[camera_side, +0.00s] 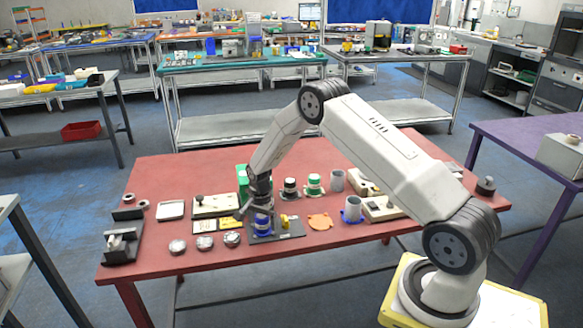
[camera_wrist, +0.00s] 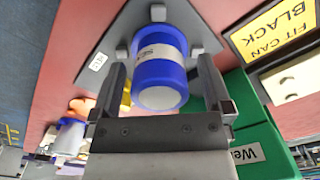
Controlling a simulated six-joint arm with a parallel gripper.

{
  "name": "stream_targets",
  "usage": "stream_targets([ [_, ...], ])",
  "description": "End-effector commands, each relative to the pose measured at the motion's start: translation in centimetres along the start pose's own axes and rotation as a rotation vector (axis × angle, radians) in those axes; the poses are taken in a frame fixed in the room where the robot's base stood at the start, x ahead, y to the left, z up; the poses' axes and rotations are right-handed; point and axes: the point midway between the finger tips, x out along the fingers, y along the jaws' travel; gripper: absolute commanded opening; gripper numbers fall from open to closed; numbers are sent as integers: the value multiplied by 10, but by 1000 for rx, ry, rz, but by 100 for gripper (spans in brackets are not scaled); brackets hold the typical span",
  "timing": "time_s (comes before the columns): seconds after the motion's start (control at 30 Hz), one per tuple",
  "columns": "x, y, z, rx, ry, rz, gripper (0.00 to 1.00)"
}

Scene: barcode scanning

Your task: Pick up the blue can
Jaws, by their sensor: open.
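The blue can (camera_wrist: 160,88) has a white label band and stands on a dark grey plate (camera_wrist: 92,68). In the side view the blue can (camera_side: 263,226) shows just below my gripper (camera_side: 260,205), near the front of the red table. In the wrist view my gripper (camera_wrist: 160,82) is open, with one finger on each side of the can. A narrow gap shows between each finger and the can. The can's far end and base are partly hidden.
A green box (camera_wrist: 258,150) stands close to the right finger in the wrist view. A yellow "FIT CAN BLACK" sign (camera_wrist: 275,30) is near it. Several small cans, cups and devices crowd the red table (camera_side: 330,258).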

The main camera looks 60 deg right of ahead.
Motion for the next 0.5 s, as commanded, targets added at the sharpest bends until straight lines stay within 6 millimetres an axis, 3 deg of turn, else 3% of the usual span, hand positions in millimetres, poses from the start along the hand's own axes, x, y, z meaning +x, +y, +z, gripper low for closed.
stream_targets([
  [0.33, 0, 0, 0, 0, 0, 0, 100],
  [0.37, 0, 0, 0, 0, 0, 0, 94],
  [0.5, 0, 0, 0, 0, 0, 0, 49],
])
